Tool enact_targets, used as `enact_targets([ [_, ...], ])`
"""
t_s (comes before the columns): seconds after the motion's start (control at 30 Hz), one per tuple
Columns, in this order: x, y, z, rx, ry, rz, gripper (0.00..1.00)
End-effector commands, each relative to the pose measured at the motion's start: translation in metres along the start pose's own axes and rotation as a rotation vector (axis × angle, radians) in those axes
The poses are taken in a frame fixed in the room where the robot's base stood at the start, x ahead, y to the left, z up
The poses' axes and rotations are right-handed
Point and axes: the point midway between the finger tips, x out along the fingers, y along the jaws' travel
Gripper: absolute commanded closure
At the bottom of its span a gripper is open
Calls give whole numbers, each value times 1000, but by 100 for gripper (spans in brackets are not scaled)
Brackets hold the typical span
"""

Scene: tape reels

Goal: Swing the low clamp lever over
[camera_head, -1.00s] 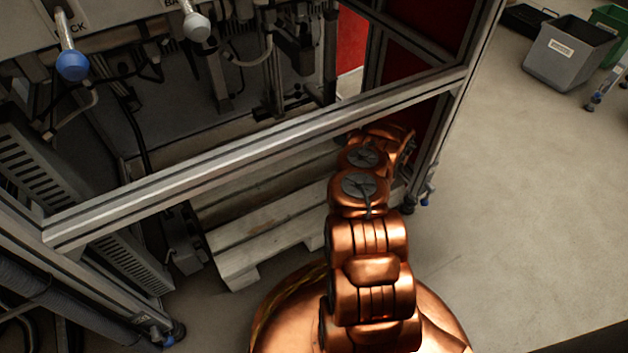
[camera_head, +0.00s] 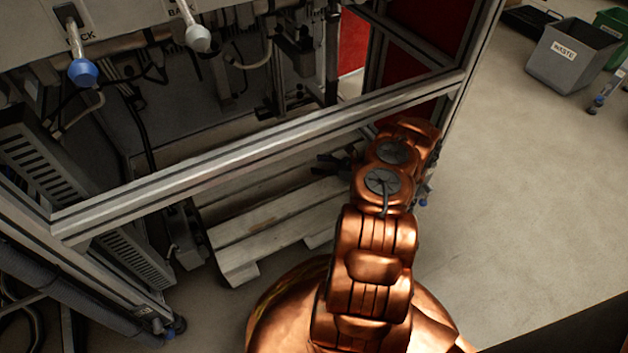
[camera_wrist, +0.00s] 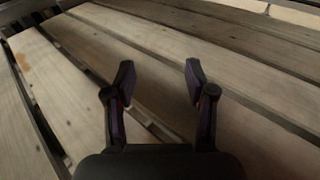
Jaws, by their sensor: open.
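My gripper (camera_wrist: 160,76) is open and empty in the wrist view, its two dark fingers spread above pale wooden slats. In the head view its dark fingers (camera_head: 336,163) show below the frame's front bar, left of my copper arm. I cannot make out the low clamp lever for certain in either view. Two levers show high on the machine: one with a blue knob (camera_head: 83,72), at a label partly hidden, and one with a white knob (camera_head: 198,38). My gripper is well below and right of both.
A metal frame bar (camera_head: 270,145) crosses above the gripper, and an upright post (camera_head: 468,75) stands to the right. A wooden pallet (camera_head: 270,232) lies beneath. A grey WASTE bin (camera_head: 566,58) stands far right. The floor on the right is mostly clear.

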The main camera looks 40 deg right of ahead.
Motion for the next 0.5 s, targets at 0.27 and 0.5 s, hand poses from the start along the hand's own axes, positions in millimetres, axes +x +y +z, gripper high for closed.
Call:
enact_targets([
  [0.27, -8, 43, 0, -56, 8, 129, 45],
  [0.5, -14, 66, 0, -90, 10, 201, 45],
])
